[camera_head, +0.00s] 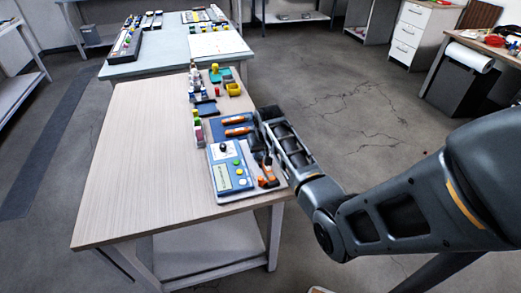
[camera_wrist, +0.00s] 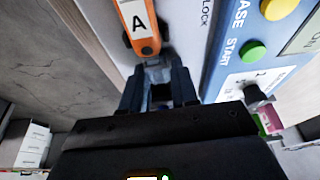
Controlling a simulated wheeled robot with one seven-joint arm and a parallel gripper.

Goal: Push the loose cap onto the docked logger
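An orange logger (camera_wrist: 140,22) with a white label "A" lies at the top of the wrist view, beside a blue panel (camera_wrist: 228,60). My gripper (camera_wrist: 157,70) has its two dark fingertips close to the logger's rounded near end. A small greyish shape shows between the fingers; I cannot tell whether it is the cap or whether they grip it. In the head view, my gripper reaches down at the table's right edge, by orange parts (camera_head: 268,180) next to the blue panel (camera_head: 228,165). I cannot make out a loose cap there.
The panel carries green and yellow buttons and a black knob (camera_wrist: 255,94). Two orange-handled items (camera_head: 237,120) lie on a dark mat behind it. Small bottles and boxes line the table farther back. The left of the wooden table (camera_head: 145,160) is bare.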

